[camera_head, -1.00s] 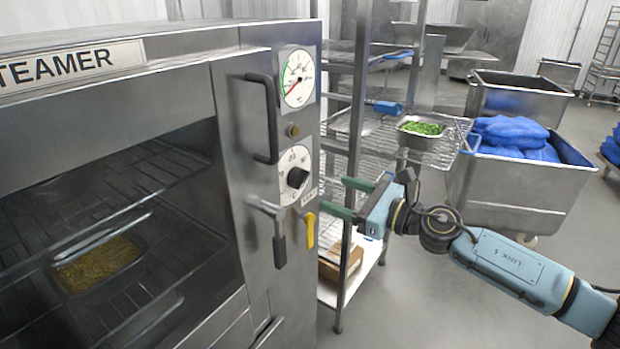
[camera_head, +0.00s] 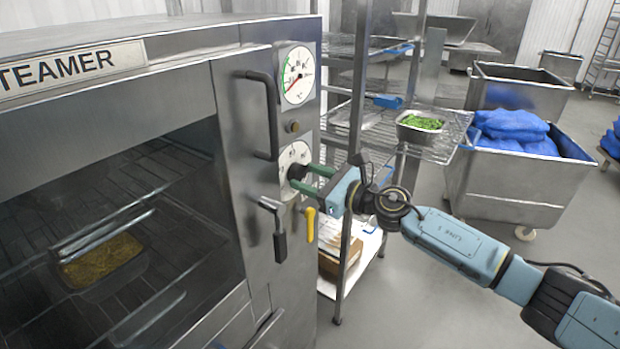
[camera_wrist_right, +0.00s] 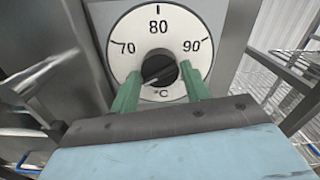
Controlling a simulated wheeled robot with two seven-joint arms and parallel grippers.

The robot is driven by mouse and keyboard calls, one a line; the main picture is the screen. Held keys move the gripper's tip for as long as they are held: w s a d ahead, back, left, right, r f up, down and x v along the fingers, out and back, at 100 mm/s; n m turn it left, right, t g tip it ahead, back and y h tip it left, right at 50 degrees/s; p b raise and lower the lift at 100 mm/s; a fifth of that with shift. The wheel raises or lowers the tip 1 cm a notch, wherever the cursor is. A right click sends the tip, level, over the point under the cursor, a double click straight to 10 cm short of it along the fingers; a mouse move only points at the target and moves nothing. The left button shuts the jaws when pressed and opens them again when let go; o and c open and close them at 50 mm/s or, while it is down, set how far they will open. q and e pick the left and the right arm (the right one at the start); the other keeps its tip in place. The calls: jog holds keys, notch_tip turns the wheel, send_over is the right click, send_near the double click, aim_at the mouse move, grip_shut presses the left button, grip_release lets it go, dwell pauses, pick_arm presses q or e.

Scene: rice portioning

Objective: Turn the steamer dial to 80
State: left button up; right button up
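The steamer dial (camera_head: 291,156) is a white round plate on the steamer's front, marked 70, 80 and 90 in the right wrist view (camera_wrist_right: 120,57). Its black knob (camera_wrist_right: 160,68) has a pale pointer line slanting to the lower left, below the 70 mark. My right gripper (camera_head: 303,177) is at the dial with its green fingers pointing at it. In the right wrist view the fingers (camera_wrist_right: 160,86) stand apart on either side of the knob's lower part, with gaps visible. The gripper partly hides the dial in the head view. My left gripper is not in view.
The steamer (camera_head: 225,35) has a round gauge (camera_head: 297,75) above the dial, a door handle (camera_head: 271,115), a latch lever (camera_head: 279,235) and a yellow lever (camera_head: 310,224). A wire rack with a pan of greens (camera_head: 420,124) stands right of it. Bins (camera_head: 510,190) stand farther right.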

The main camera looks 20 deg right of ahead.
jog(key=c, duration=0.5)
jog(key=m+p, duration=0.3)
jog(key=m, duration=0.2)
jog(key=shift+m, duration=0.4)
jog(key=m+p, duration=0.2)
jog(key=m, duration=0.3)
jog(key=shift+r+p, duration=0.1)
jog(key=shift+p, duration=0.3)
jog(key=m+p, duration=0.3)
jog(key=m, duration=0.3)
jog(key=shift+m, duration=0.4)
jog(key=m+p, duration=0.2)
jog(key=m, duration=0.1)
jog(key=shift+m+p, duration=0.55)
jog(key=shift+m, duration=1.15)
